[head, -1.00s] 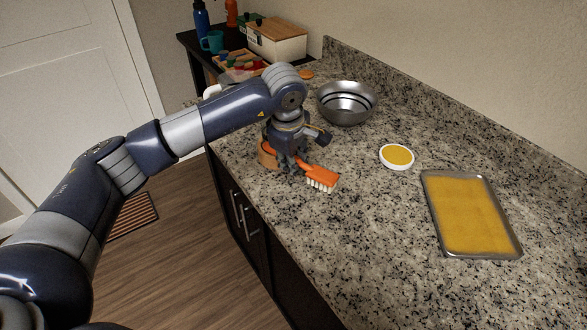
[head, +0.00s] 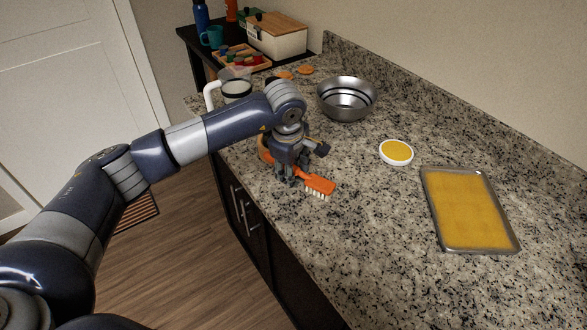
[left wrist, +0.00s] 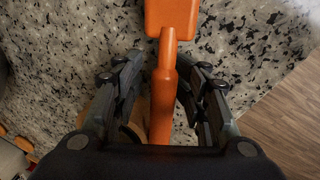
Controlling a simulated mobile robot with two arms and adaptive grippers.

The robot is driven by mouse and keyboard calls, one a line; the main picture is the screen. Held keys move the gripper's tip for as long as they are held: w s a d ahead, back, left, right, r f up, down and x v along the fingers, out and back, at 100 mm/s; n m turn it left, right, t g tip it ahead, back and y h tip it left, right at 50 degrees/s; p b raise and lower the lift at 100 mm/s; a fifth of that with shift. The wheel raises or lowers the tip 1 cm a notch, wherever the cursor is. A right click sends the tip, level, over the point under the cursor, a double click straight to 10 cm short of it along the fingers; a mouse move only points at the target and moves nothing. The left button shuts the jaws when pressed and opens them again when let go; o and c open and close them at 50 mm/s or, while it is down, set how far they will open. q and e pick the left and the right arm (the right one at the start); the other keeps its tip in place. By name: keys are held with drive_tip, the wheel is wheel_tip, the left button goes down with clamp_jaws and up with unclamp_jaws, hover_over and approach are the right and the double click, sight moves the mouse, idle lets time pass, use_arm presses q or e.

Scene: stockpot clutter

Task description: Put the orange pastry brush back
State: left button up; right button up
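The orange pastry brush (head: 318,185) lies near the left front edge of the granite counter, its pale bristles facing the front. Its handle runs back under my left gripper (head: 288,180). In the left wrist view the orange handle (left wrist: 163,95) passes between the two fingers of my left gripper (left wrist: 158,65). The fingers stand apart with a gap on each side of the handle, wider on the left. A tan, rounded wooden thing (head: 263,150) sits just behind the gripper and is mostly hidden by it. My right gripper is not in view.
A metal bowl (head: 346,98), a small white dish with yellow contents (head: 396,151) and a baking tray (head: 427,205) stand to the right. The front counter is clear.

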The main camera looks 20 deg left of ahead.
use_arm(q)
drive_tip(key=shift+r+p, duration=0.45)
drive_tip(key=shift+p, duration=0.1)
drive_tip(key=b+v, duration=0.3)
drive_tip(key=v, duration=0.8)
drive_tip(key=shift+r+b, duration=0.3)
drive_tip(key=shift+r, duration=0.05)
drive_tip(key=shift+s, duration=0.1)
